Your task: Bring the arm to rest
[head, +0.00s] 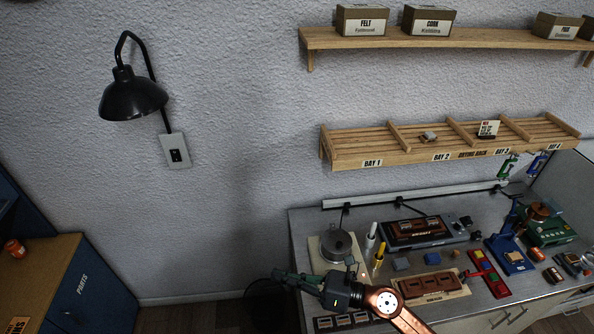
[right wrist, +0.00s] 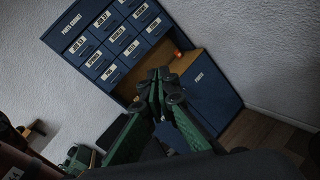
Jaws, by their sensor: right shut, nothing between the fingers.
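My right gripper (head: 283,276) is in the lower middle of the head view, at the left end of the workbench (head: 304,228), pointing left. Its copper-coloured arm comes in from the bottom right. In the right wrist view the green fingers of the right gripper (right wrist: 158,77) meet at their tips, shut with nothing between them. They point toward the blue parts cabinet (right wrist: 115,40) against the wall. My left gripper does not show in either view.
The workbench holds a round metal pot (head: 337,246), a brown tray (head: 430,286) and several tools. A drying rack (head: 380,147) and an upper shelf (head: 460,38) hang above it. A black lamp (head: 132,98) is on the wall. Floor shows left of the bench.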

